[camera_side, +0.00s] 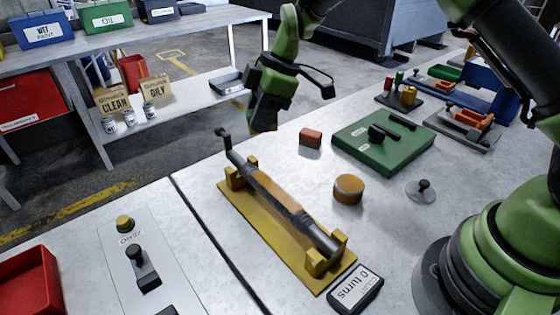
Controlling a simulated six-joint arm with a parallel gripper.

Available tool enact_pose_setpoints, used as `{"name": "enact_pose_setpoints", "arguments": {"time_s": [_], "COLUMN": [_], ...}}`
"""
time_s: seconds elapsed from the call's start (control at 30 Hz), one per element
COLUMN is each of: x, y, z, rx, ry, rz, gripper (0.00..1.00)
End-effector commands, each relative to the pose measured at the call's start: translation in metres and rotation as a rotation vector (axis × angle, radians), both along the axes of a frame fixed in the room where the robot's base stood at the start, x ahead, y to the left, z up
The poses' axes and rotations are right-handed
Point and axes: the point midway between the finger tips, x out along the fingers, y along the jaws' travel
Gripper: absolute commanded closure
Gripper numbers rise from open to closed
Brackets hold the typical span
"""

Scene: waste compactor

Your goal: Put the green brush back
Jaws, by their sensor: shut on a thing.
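My gripper (263,112) hangs at the upper middle, above the bench and behind the yellow cradle. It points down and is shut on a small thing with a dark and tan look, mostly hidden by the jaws. I cannot tell from this view whether that thing is the green brush. No green brush shows clearly anywhere else. A roller-like tool with a crank (272,190) lies in the yellow cradle (262,232) in front of my gripper, apart from it.
A red-brown block (311,138), a round orange-topped tin (348,188) and a green plate with black handles (370,150) stand right of my gripper. A turns counter (356,289) is at the front. A shelf with signs (110,100) is behind left.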

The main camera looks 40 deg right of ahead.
Motion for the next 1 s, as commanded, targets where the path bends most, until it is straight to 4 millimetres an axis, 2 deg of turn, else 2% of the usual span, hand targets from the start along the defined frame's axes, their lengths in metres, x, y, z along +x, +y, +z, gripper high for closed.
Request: {"name": "enact_pose_setpoints", "arguments": {"time_s": [0.1, 0.2, 0.4, 0.47, 0.7, 0.87, 1.0], "x": [0.016, 0.025, 0.035, 0.036, 0.037, 0.037, 0.036], "y": [-0.033, -0.055, -0.081, -0.085, -0.087, -0.087, -0.087], "z": [-0.015, -0.024, -0.033, -0.036, -0.078, -0.095, -0.116], "rx": [-0.001, -0.001, -0.001, -0.001, 0.0, 0.0, 0.0], "ry": [0.0, -0.001, -0.001, -0.001, 0.004, 0.001, 0.003], "rz": [-0.281, -0.479, -0.711, -0.743, -0.771, -0.769, -0.769], "gripper": [0.88, 0.88, 0.88, 0.88, 0.88, 0.88, 0.88]}}
